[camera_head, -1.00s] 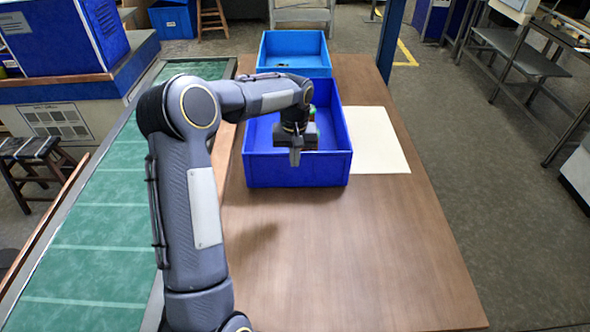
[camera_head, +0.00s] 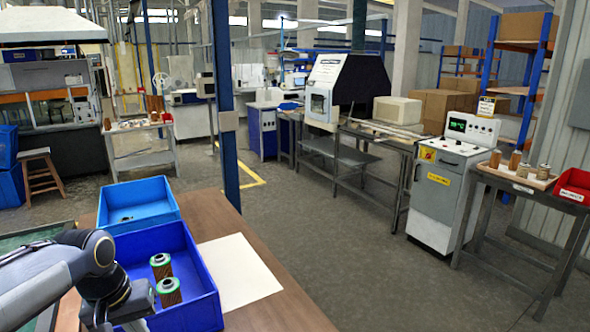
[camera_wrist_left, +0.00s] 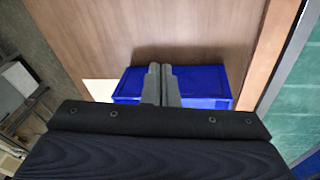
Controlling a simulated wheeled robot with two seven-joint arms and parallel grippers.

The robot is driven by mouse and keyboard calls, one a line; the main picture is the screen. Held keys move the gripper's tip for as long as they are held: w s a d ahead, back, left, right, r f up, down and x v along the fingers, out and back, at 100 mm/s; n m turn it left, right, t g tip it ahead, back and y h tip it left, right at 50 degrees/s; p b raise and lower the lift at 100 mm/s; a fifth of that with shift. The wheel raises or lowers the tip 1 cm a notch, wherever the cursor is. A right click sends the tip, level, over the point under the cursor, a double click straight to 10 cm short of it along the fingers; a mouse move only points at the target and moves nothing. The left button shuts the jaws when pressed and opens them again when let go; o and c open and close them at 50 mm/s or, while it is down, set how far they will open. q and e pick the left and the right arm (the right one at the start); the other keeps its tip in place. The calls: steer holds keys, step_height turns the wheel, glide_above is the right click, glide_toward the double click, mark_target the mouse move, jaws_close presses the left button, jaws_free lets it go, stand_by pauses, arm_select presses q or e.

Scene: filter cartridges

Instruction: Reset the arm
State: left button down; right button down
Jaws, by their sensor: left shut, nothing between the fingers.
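My left arm (camera_head: 50,275) comes in at the lower left of the head view, its wrist over the near left side of the dark blue bin (camera_head: 205,315). My left gripper (camera_wrist_left: 160,70) is shut and empty in the wrist view, its fingers in front of the blue bin (camera_wrist_left: 205,90). Two filter cartridges with green rims stand in the bin, one farther back (camera_head: 161,267) and one nearer (camera_head: 170,292). My right gripper is not in view.
A lighter blue bin (camera_head: 138,203) stands behind the dark one. A white sheet (camera_head: 237,270) lies to its right on the wooden table (camera_head: 285,310). A blue post (camera_head: 224,100) rises behind the table. Farther right are a control cabinet (camera_head: 447,185) and a side table with more cartridges.

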arm_select(q)
steer(key=s+d+f+m+t+h, duration=0.1)
steer(key=s+d, duration=0.3)
steer(key=s, duration=0.5)
steer(key=s+d+f+m+t+h, duration=0.1)
steer(key=s+d+f+t, duration=0.1)
steer(key=s, duration=0.7)
steer(key=d+f, duration=0.1)
steer(key=d, duration=0.1)
steer(key=shift+d+h, duration=0.3)
steer(key=shift+h, duration=0.1)
steer(key=shift+s, duration=0.1)
